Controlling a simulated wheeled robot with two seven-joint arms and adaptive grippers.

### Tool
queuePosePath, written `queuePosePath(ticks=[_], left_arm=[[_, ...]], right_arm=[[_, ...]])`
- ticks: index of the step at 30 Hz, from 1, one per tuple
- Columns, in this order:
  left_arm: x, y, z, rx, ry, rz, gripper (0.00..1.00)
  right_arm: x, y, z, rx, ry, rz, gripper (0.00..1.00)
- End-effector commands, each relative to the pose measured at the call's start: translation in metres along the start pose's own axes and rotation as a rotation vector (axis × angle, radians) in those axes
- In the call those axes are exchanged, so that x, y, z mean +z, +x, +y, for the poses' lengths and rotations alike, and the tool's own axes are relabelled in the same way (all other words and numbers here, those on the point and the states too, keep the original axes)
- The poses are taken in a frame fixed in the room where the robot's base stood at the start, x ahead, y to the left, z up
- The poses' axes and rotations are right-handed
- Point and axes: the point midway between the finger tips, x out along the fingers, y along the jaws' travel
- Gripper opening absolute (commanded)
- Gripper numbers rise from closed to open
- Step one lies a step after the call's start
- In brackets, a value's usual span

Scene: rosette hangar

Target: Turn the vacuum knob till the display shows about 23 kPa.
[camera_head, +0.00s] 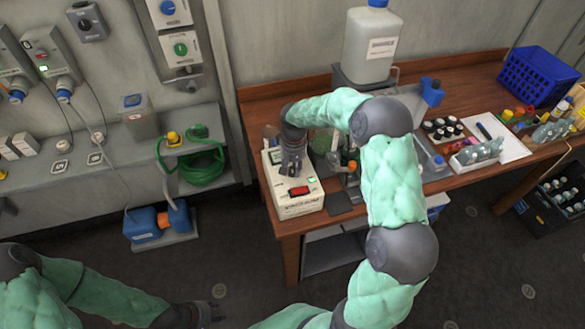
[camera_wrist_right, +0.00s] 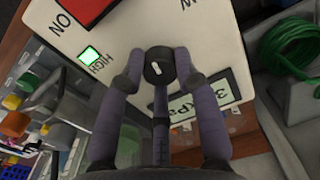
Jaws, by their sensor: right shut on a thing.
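The vacuum pump is a cream box (camera_head: 298,206) on the left end of the wooden bench. Its dark round knob (camera_wrist_right: 158,66) with a white pointer mark shows in the right wrist view. My right gripper (camera_wrist_right: 158,72) has its fingers on both sides of the knob and is shut on it. The display (camera_wrist_right: 205,100) beside the knob shows kPa. Its figure seems to begin with 3, but a finger partly covers it and I cannot read it all. In the head view my right gripper (camera_head: 291,166) hides the knob. My left gripper (camera_head: 206,313) is low, away from the bench.
A red switch (camera_head: 299,191) and a lit green lamp (camera_wrist_right: 90,54) are on the pump's top. A retort stand (camera_head: 350,180) stands close to its right. A white canister (camera_head: 371,45) stands behind. A green hose coil (camera_head: 202,167) hangs left of the bench.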

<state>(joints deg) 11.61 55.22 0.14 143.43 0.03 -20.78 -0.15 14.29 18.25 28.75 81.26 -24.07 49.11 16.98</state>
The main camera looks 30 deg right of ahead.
Motion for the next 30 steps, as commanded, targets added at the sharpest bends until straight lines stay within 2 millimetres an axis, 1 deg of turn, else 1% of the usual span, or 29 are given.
queuePosePath(ticks=[14,15,16,17,26,30], left_arm=[[0.0000,0.0004,-0.0001,0.000,0.000,0.000,0.40],[0.0000,0.0004,-0.0001,0.000,0.000,0.000,0.40],[0.0000,0.0004,-0.0002,0.000,0.000,0.000,0.40],[0.0000,0.0004,-0.0002,0.000,0.000,0.000,0.40],[-0.0001,0.0004,-0.0001,0.000,0.000,0.000,0.40],[-0.0001,0.0004,-0.0001,0.000,0.000,0.000,0.40]], right_arm=[[0.0019,0.0016,-0.0003,0.000,0.011,-0.006,0.00],[0.0019,0.0016,-0.0003,0.000,0.011,-0.006,0.44],[0.0018,0.0015,-0.0003,0.000,0.011,-0.005,0.52],[0.0017,0.0014,-0.0003,0.000,0.011,-0.005,0.56],[0.0006,0.0003,-0.0002,0.000,0.011,-0.002,0.56],[-0.0003,-0.0074,-0.0002,0.000,0.011,0.001,0.56]])
